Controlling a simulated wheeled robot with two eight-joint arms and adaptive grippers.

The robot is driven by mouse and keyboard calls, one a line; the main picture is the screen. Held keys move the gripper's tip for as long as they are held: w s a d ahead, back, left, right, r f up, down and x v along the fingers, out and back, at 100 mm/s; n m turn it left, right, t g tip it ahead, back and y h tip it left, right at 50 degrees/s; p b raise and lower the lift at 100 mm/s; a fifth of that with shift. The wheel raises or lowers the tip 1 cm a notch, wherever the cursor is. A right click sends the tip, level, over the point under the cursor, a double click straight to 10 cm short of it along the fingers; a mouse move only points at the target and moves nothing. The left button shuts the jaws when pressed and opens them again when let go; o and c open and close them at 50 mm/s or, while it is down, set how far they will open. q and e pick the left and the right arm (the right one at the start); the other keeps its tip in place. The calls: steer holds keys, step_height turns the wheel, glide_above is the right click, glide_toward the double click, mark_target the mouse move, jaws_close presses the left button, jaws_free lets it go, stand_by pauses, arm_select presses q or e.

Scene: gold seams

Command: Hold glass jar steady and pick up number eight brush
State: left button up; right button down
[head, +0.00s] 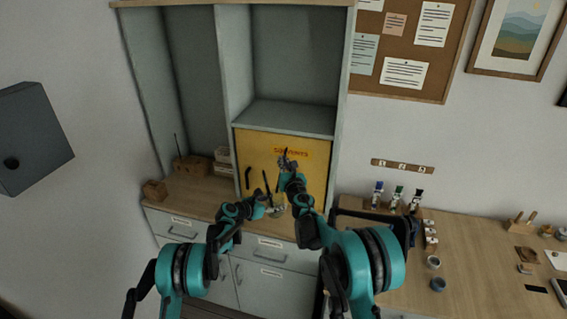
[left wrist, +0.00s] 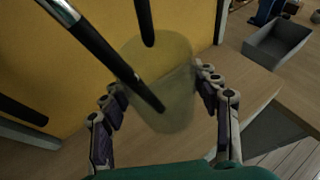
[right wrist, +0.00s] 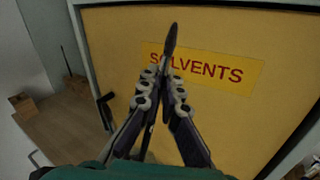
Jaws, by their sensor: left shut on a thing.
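The clear glass jar (left wrist: 178,92) stands on the wooden counter before the yellow cabinet door, between my left gripper's fingers. My left gripper (left wrist: 158,82) is shut on it; the jar also shows small in the head view (head: 277,211). A dark brush with a metal ferrule (left wrist: 100,45) leans in the jar. My right gripper (right wrist: 163,82) is shut on another brush (right wrist: 171,40), its dark head pointing up above the fingertips. This brush's handle end (left wrist: 147,25) shows near the jar's mouth; I cannot tell whether it is inside. No brush number is readable.
The yellow door (right wrist: 230,115) marked SOLVENTS stands close behind, with a black handle (right wrist: 106,112) at its left. A grey open bin (left wrist: 280,45) is right of the jar. Paint bottles (head: 397,197) stand on the right bench. The counter's front edge is near the jar.

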arm_select(q)
steer(key=shift+r, duration=0.15)
steer(key=o, duration=1.4)
